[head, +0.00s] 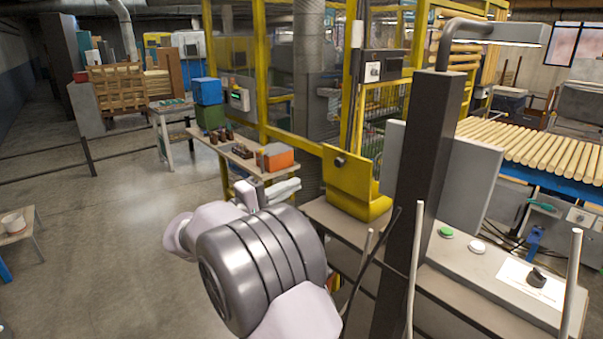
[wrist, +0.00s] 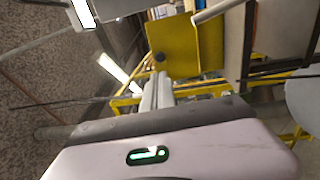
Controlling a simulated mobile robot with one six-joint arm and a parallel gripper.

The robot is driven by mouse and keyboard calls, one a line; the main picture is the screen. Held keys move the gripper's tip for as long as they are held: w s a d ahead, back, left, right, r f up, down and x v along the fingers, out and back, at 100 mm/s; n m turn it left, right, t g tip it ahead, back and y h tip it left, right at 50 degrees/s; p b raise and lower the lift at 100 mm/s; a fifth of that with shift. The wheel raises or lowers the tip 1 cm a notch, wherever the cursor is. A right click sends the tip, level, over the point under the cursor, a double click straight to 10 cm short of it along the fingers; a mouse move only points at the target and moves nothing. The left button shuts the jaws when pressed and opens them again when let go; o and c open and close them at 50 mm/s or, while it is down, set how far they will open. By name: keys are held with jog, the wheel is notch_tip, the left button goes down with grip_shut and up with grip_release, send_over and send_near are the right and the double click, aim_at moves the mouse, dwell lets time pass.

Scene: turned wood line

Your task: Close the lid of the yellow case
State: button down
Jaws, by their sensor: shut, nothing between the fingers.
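The yellow case (head: 376,206) stands on a bench in the middle of the head view. Its lid (head: 352,184) is open and stands up steeply, with a dark round knob (head: 340,160) near its upper edge. In the wrist view the yellow lid (wrist: 190,42) fills the upper middle, with the knob (wrist: 160,58) just beyond the fingertips. My gripper (head: 294,185) is to the left of the case in the head view, its pale fingers shut and empty. The fingers (wrist: 157,88) also show in the wrist view, pointing toward the lid. I cannot tell the exact gap to the lid.
A dark post (head: 420,160) with a lamp stands right of the case. A grey panel (head: 468,180) is behind the post. A control box (head: 495,270) with buttons is at the right. A side bench (head: 240,158) holds an orange box (head: 277,157). The floor at left is mostly open.

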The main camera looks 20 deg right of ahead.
aim_at(337, 164)
jog(key=x, duration=1.2)
jog(key=shift+w+d+b, duration=0.2)
jog(key=shift+d+b, duration=0.1)
jog(key=shift+b, duration=0.1)
